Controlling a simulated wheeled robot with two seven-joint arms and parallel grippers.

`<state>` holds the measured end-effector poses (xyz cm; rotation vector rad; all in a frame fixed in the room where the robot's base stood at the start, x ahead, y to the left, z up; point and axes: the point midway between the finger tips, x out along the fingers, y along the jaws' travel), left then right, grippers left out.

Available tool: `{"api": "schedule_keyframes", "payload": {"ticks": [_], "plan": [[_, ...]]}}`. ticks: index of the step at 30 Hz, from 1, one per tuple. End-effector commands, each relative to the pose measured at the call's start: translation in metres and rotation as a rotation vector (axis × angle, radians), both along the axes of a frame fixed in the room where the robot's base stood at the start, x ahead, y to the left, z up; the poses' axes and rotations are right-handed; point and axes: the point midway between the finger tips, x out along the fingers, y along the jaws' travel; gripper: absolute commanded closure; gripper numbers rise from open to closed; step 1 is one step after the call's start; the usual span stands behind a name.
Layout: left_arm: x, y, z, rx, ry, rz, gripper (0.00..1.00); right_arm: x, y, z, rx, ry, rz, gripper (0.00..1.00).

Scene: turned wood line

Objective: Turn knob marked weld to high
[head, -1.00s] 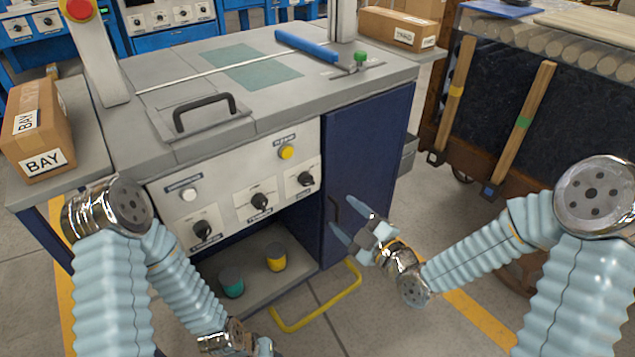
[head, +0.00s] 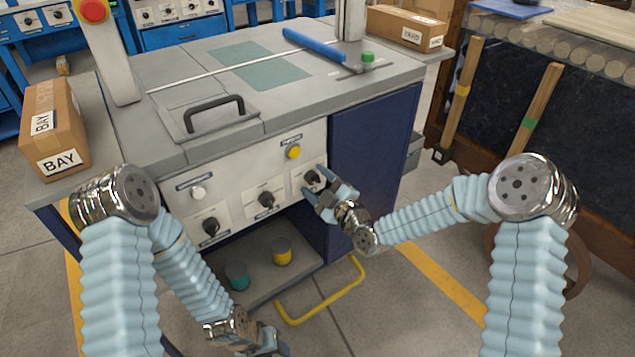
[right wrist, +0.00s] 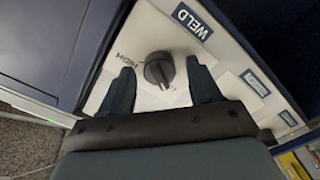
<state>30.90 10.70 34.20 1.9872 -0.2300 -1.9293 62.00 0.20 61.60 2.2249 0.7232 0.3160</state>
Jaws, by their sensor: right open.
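The weld knob (right wrist: 158,70) is a black dial on a white plate, and its WELD label (right wrist: 193,21) shows in the right wrist view. A HIGH mark (right wrist: 127,68) lies beside the dial. In the head view this knob (head: 312,177) is the rightmost of three on the cabinet's front panel. My right gripper (head: 321,191) is open in front of it; in the right wrist view its fingertips (right wrist: 160,66) stand either side of the dial, apparently without gripping. My left gripper (head: 268,342) is low at the bottom edge, away from the panel; its jaws are unclear.
Two other black knobs (head: 267,200) (head: 211,226), a white button (head: 198,192) and a yellow button (head: 293,151) share the panel. Below is an open shelf with a teal pot (head: 237,276) and a yellow pot (head: 282,252). A yellow floor rail (head: 325,303) curves in front.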

Motion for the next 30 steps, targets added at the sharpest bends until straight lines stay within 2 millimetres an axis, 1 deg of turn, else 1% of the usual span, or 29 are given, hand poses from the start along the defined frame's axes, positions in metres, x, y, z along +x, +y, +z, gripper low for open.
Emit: {"api": "schedule_keyframes", "payload": {"ticks": [2, 3, 8, 12, 13, 14, 19, 23, 26, 30], "plan": [[0.000, 0.000, 0.000, 0.000, 0.000, 0.000, 0.57, 0.000, 0.000, 0.000, 0.000, 0.000, 0.000, 0.37], [0.000, 0.000, 0.000, 0.000, 0.000, 0.000, 0.57, 0.000, 0.000, 0.000, 0.000, 0.000, 0.000, 0.40], [0.000, 0.000, 0.000, 0.000, 0.000, 0.000, 0.57, 0.000, 0.000, 0.000, 0.000, 0.000, 0.000, 0.65], [0.000, 0.000, 0.000, 0.000, 0.000, 0.000, 0.57, 0.000, 0.000, 0.000, 0.000, 0.000, 0.000, 0.86], [0.000, 0.000, 0.000, 0.000, 0.000, 0.000, 0.57, 0.000, 0.000, 0.000, 0.000, 0.000, 0.000, 0.91], [0.000, 0.000, 0.000, 0.000, 0.000, 0.000, 0.57, 0.000, 0.000, 0.000, 0.000, 0.000, 0.000, 0.93], [0.000, 0.000, -0.003, 0.000, 0.000, 0.000, 0.57, -0.001, 0.000, -0.001, 0.007, 0.006, 0.001, 0.93], [0.000, 0.000, -0.010, 0.001, 0.000, 0.001, 0.57, -0.001, 0.000, -0.003, 0.033, 0.025, 0.001, 0.93], [0.000, 0.001, -0.020, 0.002, -0.001, 0.003, 0.57, -0.001, 0.000, -0.004, 0.071, 0.050, 0.000, 0.93], [0.000, 0.001, -0.038, 0.003, -0.001, 0.005, 0.57, -0.001, -0.001, -0.006, 0.149, 0.106, 0.000, 0.93]]}}
